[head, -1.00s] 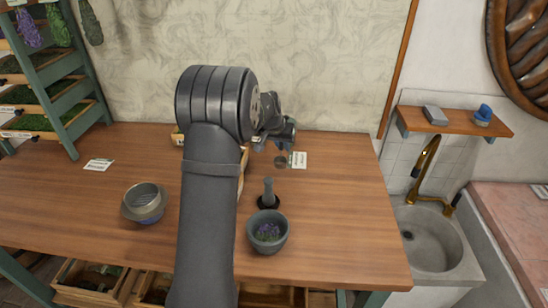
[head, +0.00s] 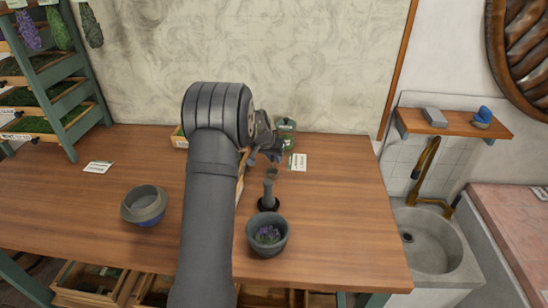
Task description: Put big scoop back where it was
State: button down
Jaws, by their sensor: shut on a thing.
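My gripper (head: 266,155) is above the right half of the wooden table, in front of a glass jar. It is shut on the big scoop (head: 271,174), of which only a small grey-brown end shows below the fingers. The rest of the scoop is hidden by the gripper and wrist. The scoop end appears just above or behind the pestle (head: 268,190) in the picture. I cannot tell whether they touch. A white label card (head: 298,162) lies on the table right of the gripper.
The glass jar (head: 287,132) is at the back edge. A wooden box (head: 180,140) is partly hidden by my arm. A sieve bowl (head: 145,204) and another card (head: 98,167) are left. The table's right side is clear.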

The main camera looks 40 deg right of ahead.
jog(key=c, duration=1.4)
grip_release()
jog(key=v, duration=1.2)
jog(key=shift+r, duration=0.15)
jog(key=x, duration=1.2)
jog(key=shift+f, duration=0.35)
notch_tip(320, 180, up, 3)
jog(key=shift+r, duration=0.6)
